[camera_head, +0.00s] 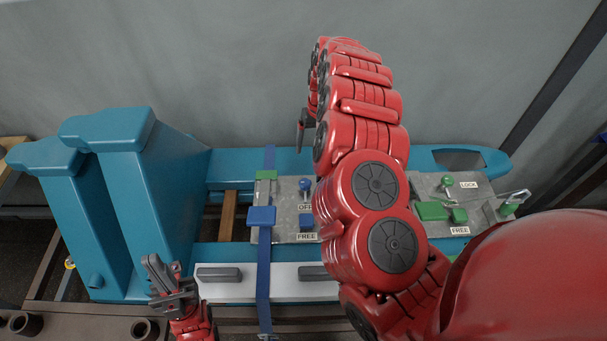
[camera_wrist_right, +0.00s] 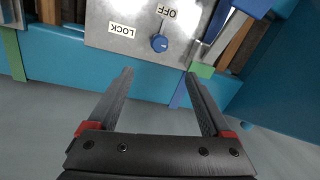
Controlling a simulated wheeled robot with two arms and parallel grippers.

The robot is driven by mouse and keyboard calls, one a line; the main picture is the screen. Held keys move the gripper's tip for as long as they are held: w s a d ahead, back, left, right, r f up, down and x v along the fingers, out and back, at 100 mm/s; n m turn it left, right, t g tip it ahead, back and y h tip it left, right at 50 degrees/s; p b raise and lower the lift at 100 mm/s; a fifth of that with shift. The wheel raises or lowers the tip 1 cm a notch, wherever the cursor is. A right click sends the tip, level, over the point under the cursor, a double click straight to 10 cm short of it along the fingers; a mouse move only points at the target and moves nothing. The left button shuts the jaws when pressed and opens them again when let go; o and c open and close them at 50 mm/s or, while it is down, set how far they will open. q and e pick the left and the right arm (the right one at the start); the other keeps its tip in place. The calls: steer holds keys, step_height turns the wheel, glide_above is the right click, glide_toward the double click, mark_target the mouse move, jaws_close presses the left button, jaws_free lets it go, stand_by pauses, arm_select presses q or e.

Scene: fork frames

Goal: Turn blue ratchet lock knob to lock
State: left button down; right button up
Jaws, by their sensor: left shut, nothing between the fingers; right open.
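The blue ratchet lock knob (camera_head: 305,185) stands on a grey metal plate (camera_head: 288,222). In the right wrist view the knob (camera_wrist_right: 159,43) is a round blue head beside an upside-down OFF label (camera_wrist_right: 167,12), with the LOCK label (camera_wrist_right: 121,30) to its left. My right gripper (camera_wrist_right: 158,74) is open and empty; the knob lies beyond its fingertips, roughly in line with the gap, apart from them. In the head view my right gripper (camera_head: 303,130) is mostly hidden behind its arm. My left gripper (camera_head: 163,280) is shut and empty at the lower left.
The plate sits on a teal frame with tall teal blocks (camera_head: 150,180) at left. A blue strap (camera_head: 264,280) with a blue block (camera_head: 262,216) runs beside the plate. A green knob (camera_head: 447,181) stands on the right plate. My right arm covers the middle.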

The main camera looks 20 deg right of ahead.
steer(key=b, duration=0.6)
glide_above(305, 181)
steer(key=d, duration=0.1)
step_height(305, 181, down, 9)
steer(key=shift+s+d+f, duration=0.1)
steer(key=shift+d, duration=0.05)
steer(key=shift+f+p, duration=0.3)
steer(key=shift+p, duration=0.3)
steer(key=f, duration=0.3)
steer(key=a+f, duration=0.1)
steer(key=f, duration=0.1)
steer(key=shift+f, duration=0.75)
jaws_close()
